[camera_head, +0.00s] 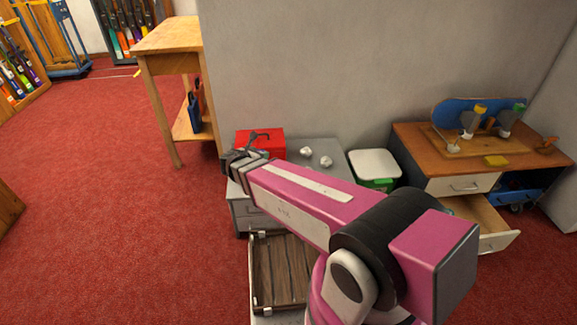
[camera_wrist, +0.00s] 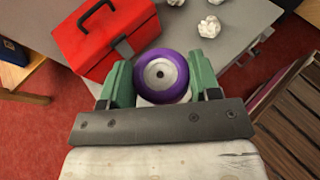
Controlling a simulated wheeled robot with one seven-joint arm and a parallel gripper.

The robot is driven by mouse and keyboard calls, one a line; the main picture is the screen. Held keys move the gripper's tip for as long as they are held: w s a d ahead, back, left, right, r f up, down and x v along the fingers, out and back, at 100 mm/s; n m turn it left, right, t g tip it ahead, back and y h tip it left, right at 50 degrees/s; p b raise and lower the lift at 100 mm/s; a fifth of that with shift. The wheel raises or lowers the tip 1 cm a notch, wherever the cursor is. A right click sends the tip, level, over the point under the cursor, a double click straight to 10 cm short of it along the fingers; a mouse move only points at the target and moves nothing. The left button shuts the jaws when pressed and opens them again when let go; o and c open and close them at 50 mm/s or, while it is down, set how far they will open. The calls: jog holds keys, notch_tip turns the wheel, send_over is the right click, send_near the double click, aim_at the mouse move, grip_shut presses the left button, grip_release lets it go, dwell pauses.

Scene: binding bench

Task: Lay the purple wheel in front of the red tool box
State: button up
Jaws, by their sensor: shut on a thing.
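The purple wheel (camera_wrist: 161,75), with a pale grey hub, sits between the two green fingers of my gripper (camera_wrist: 160,82) in the wrist view. The fingers are shut on it from both sides. The red tool box (camera_wrist: 98,38) with a dark handle stands just beyond and left of the wheel on the grey cabinet top (camera_wrist: 232,20). In the head view the red tool box (camera_head: 268,142) is at the cabinet's back left, with my gripper (camera_head: 238,166) before it. The wheel is hidden there. I cannot tell whether the wheel touches the cabinet top.
Crumpled white paper balls (camera_head: 326,161) lie right of the tool box. A white-lidded green bin (camera_head: 375,165) stands right of the cabinet. A wooden desk (camera_head: 408,140) with an open drawer (camera_head: 484,222) is further right. A slatted brown crate (camera_head: 283,270) is in front of the cabinet.

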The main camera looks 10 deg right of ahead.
jog(key=s+a+f+n+y, duration=0.1)
jog(key=s+a+f, duration=0.2)
jog(key=a+f, duration=0.55)
jog(key=shift+t, duration=0.4)
jog(key=w+d+f, duration=0.2)
jog(key=w, duration=0.1)
jog(key=w+d+f, duration=0.5)
jog(key=w+f, duration=0.1)
jog(key=shift+w+d+f, duration=0.2)
jog(key=shift+w+d, duration=0.1)
jog(key=shift+d, duration=0.1)
jog(key=shift+f, duration=2)
jog(key=shift+f, duration=0.15)
jog(key=o, duration=0.9)
